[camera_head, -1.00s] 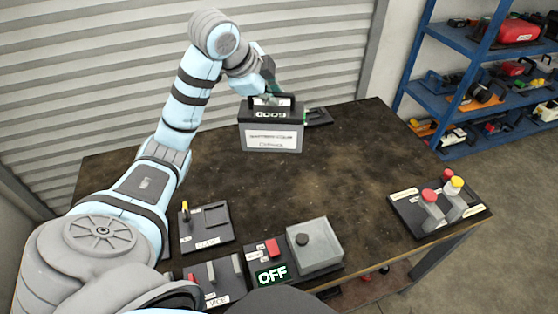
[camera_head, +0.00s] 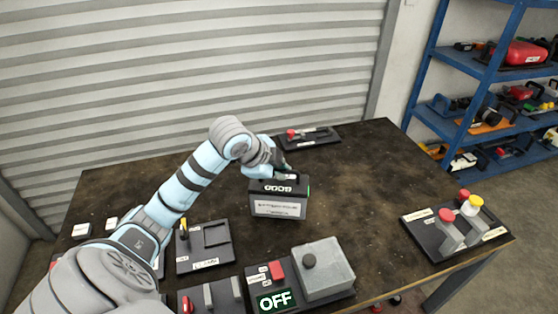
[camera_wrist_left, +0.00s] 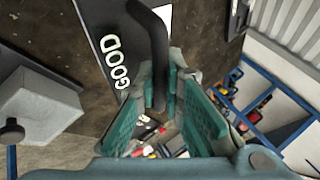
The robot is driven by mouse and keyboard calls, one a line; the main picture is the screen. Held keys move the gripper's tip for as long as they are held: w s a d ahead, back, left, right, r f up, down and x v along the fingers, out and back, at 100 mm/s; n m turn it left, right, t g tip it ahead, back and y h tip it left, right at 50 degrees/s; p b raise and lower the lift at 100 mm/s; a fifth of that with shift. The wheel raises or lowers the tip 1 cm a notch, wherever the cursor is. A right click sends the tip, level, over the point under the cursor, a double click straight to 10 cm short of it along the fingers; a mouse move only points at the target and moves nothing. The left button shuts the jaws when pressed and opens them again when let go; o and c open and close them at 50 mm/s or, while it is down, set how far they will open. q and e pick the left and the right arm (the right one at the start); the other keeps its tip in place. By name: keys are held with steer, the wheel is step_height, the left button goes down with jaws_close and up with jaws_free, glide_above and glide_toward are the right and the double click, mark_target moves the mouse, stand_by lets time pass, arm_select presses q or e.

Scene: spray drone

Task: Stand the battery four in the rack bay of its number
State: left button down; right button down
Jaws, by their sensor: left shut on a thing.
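A dark box with a carry handle, which looks like the battery (camera_head: 279,208), is near the middle of the workbench. It is upright, with a white label on its front and light text on top. In the left wrist view the battery's top (camera_wrist_left: 108,45) reads GOOD; I cannot read a number on it. My left gripper (camera_head: 283,174) is above it, its teal fingers in the wrist view (camera_wrist_left: 158,100) shut around the black handle. I cannot tell whether its base touches the bench. No numbered rack bay is readable. My right gripper is not in view.
The workbench (camera_head: 360,190) is clear right of the battery. A plate with a red-knobbed lever (camera_head: 310,138) lies behind. In front are a yellow-handled panel (camera_head: 205,246), an OFF box (camera_head: 277,299) and a grey box (camera_head: 324,268). A red-and-yellow button plate (camera_head: 452,228) and blue shelves (camera_head: 480,75) are right.

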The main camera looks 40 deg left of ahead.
mark_target(279, 183)
arm_select(q)
step_height(279, 183, down, 4)
steer(key=shift+f+b, duration=0.1)
steer(key=shift+b, duration=0.25)
steer(key=c, duration=1.7)
jaws_free()
steer(key=shift+s+d, duration=0.1)
steer(key=shift+s, duration=0.05)
